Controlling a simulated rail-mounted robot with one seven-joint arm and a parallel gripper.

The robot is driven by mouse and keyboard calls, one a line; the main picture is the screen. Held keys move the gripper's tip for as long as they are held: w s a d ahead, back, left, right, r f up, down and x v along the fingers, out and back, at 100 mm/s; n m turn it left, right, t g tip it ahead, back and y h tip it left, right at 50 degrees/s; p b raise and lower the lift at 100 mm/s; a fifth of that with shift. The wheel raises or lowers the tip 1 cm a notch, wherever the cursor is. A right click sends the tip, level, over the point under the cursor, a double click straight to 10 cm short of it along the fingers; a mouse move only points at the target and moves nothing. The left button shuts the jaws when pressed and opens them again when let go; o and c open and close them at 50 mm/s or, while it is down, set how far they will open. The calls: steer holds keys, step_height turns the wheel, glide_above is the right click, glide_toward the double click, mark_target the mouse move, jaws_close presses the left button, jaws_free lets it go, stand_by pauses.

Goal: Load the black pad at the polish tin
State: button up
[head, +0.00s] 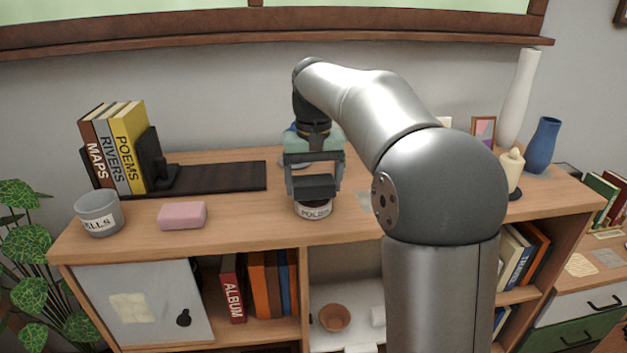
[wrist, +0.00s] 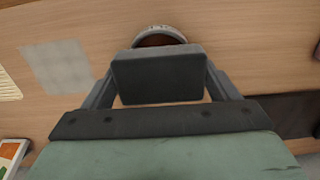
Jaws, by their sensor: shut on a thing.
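The black pad (head: 314,187) is a dark rectangular block held between the two fingers of my gripper (head: 314,182). In the wrist view the pad (wrist: 157,76) spans the gap between the fingers of my gripper (wrist: 163,86). The polish tin (head: 313,211) is a round pale tin with a "POLISH" label, standing on the cabinet top just below the pad. In the wrist view the tin (wrist: 158,29) shows its rim and dark brown inside, with the pad covering its near part. I cannot tell whether pad and tin touch.
A pink soap-like block (head: 182,215) and a grey labelled pot (head: 99,213) stand to the left on the wooden top. Books (head: 129,146) stand behind them by a dark mat (head: 222,178). A candle (head: 511,169) and blue vase (head: 542,146) stand right.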

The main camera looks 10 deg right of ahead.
mark_target(313, 180)
steer(key=shift+f, duration=0.6)
stand_by(1.7)
steer(key=shift+r, duration=0.1)
step_height(313, 180, up, 7)
steer(key=p, duration=0.6)
stand_by(0.6)
